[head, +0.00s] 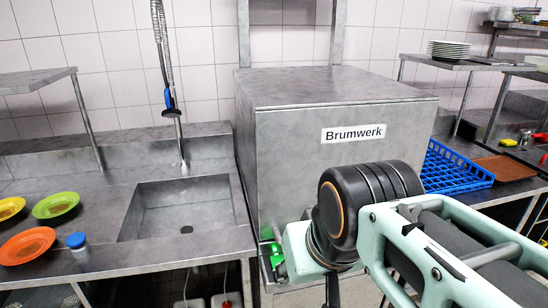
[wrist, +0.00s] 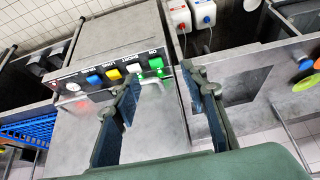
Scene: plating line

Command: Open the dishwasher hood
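The dishwasher hood (head: 290,150) is a grey metal box with a "Brumwerk" label, sitting down at counter level in the head view. My arm covers its lower front. In the wrist view a green piece with a pale curved part (wrist: 152,80) shows between my fingertips, and I cannot tell whether it is the hood's handle. My gripper (wrist: 163,76) is open, its two dark fingers apart on either side of that part. I cannot tell whether they touch it. A control panel (wrist: 110,77) with coloured buttons lies beside the left finger.
A sink (head: 185,210) is left of the hood, with a hanging spray hose (head: 165,60). A blue rack (head: 455,170) sits to the right.

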